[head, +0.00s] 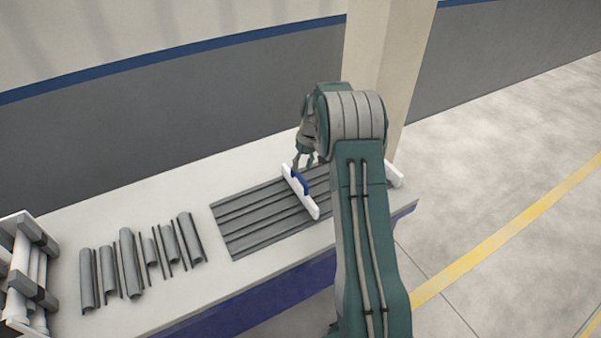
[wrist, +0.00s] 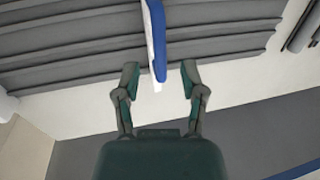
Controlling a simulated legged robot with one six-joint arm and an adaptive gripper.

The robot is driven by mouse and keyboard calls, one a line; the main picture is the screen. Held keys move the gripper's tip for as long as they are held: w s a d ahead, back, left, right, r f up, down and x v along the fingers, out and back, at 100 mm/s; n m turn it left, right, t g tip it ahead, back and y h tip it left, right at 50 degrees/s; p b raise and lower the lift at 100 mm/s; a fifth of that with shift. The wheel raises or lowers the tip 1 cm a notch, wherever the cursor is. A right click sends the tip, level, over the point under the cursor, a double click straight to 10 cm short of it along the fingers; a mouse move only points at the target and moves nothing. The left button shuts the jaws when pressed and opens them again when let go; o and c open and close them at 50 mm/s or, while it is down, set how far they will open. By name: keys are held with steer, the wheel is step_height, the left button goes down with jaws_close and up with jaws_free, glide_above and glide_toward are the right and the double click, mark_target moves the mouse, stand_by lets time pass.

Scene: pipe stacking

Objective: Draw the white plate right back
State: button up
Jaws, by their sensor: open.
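The white plate (head: 313,208) stands upright across the ribbed grey bed (head: 245,222) on the table, with a blue handle (head: 299,181) on its side. In the wrist view the white plate (wrist: 150,50) shows edge-on beside its blue handle (wrist: 157,40), at the top middle. My gripper (head: 308,161) is at the far end of the plate, above the bed's back edge. In the wrist view my gripper (wrist: 160,70) is open, with one finger on each side of the handle's near end. I cannot tell whether a finger touches it.
Several grey pipe pieces (head: 129,262) lie on the table (head: 180,194) left of the bed. A rack (head: 32,262) with white and grey pipes stands at the far left. A white end piece (head: 394,176) stands at the table's right, partly behind my arm. A pillar (head: 385,45) rises behind.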

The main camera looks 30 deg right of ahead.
mark_target(300, 175)
steer(key=shift+a+f, duration=0.15)
steer(key=shift+f, duration=0.7)
steer(key=shift+a+f, duration=0.15)
steer(key=shift+f, duration=0.7)
jaws_close()
steer(key=shift+a, duration=0.1)
steer(key=s+a, duration=0.1)
steer(key=a, duration=2.6)
steer(key=shift+a, duration=0.25)
steer(key=shift+c, duration=0.2)
jaws_free()
steer(key=shift+o, duration=0.2)
steer(key=shift+a, duration=0.2)
